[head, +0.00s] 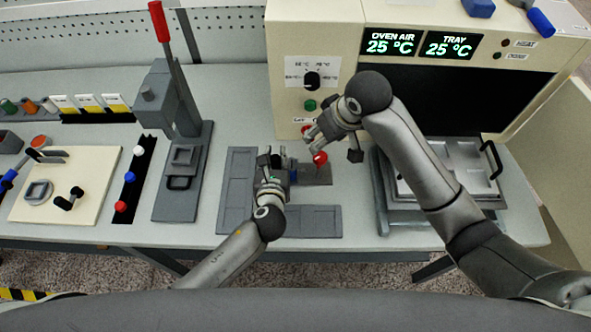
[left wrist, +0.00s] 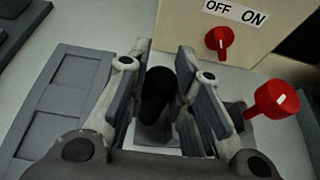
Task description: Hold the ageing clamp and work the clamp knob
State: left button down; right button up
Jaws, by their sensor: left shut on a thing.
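The ageing clamp (head: 316,174) is a small grey block on the table in front of the oven. Its red clamp knob (head: 320,158) stands at its right end and also shows in the left wrist view (left wrist: 275,98). My left gripper (head: 273,172) is at the clamp's left end. In the left wrist view its fingers stand either side of a dark upright handle (left wrist: 157,92) and are shut on it. My right gripper (head: 334,143) is above and beside the red knob, its fingers spread apart and empty. Whether a finger touches the knob cannot be told.
The oven (head: 320,50) stands behind, with a red OFF/ON switch (left wrist: 219,40) on its front. Grey flat trays (head: 313,221) lie around the clamp. A tray with a black handle (head: 491,160) is at right, partly behind my right arm. A lever press (head: 180,165) stands at left.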

pick_arm(q)
jog(key=shift+a+f, duration=0.1)
jog(key=c, duration=1.6)
grip_release()
jog(key=o, duration=0.4)
jog(key=shift+w, duration=0.1)
pick_arm(e)
jog(key=shift+w, duration=0.15)
pick_arm(q)
jog(key=v, duration=1.2)
pick_arm(e)
jog(key=shift+f, duration=0.1)
